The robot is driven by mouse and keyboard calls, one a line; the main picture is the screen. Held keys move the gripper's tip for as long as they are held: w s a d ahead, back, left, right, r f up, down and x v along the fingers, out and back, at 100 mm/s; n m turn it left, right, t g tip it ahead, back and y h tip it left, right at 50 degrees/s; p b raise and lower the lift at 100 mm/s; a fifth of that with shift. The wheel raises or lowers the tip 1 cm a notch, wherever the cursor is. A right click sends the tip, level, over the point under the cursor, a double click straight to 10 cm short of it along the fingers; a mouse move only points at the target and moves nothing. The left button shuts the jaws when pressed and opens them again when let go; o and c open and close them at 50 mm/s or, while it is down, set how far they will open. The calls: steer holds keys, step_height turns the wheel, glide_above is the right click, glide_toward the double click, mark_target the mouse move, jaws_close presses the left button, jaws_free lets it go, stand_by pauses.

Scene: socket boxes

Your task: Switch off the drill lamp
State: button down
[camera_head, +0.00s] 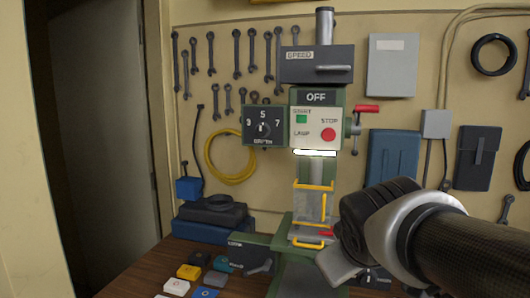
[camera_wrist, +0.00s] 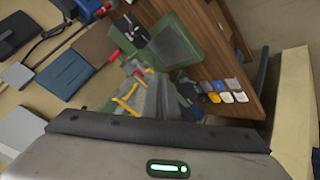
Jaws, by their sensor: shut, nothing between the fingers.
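The drill press stands against the back wall. Its control panel (camera_head: 317,127) has an OFF sign on top, a green START button, a red STOP button (camera_head: 328,135) and a LAMP label (camera_head: 302,133); I cannot make out a separate lamp switch. The drill lamp (camera_head: 315,153), a bright white strip under the panel, is glowing. My gripper (camera_head: 338,266) is shut and empty, at the lower right of the panel and apart from it, in front of the drill's lower part. In the wrist view the drill's yellow guard (camera_wrist: 126,102) shows beyond the gripper body.
A depth dial box (camera_head: 264,127) is left of the panel and a red-handled lever (camera_head: 366,109) right of it. A yellow guard frame (camera_head: 315,185) is below the lamp. Colored blocks (camera_head: 188,272) lie on the wooden bench (camera_head: 145,268). Wrenches hang on the wall.

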steer(key=w+a+r+n+t+y+b, duration=0.1)
steer(key=w+r+n+t, duration=0.2)
steer(key=w, duration=0.5)
steer(key=w+a+r+n+t+b, duration=0.1)
steer(key=w+r+n+t, duration=0.15)
steer(key=w+n, duration=0.4)
steer(key=w+d+r+n+t+y, duration=0.1)
steer(key=w+r+n+t+y, duration=0.2)
steer(key=r+n+y, duration=0.3)
steer(key=shift+w+d+r+n, duration=0.2)
steer(key=shift+w+r+n, duration=0.25)
steer(key=shift+r, duration=1.1)
steer(key=shift+w, duration=0.1)
steer(key=p, duration=0.1)
glide_toward(301, 143)
steer(key=w+a, duration=0.2)
steer(key=a, duration=0.1)
steer(key=w, duration=0.1)
steer(key=w+d, duration=0.1)
steer(key=w+p, duration=0.1)
steer(key=shift+d+r, duration=0.1)
steer(key=shift+d, duration=0.2)
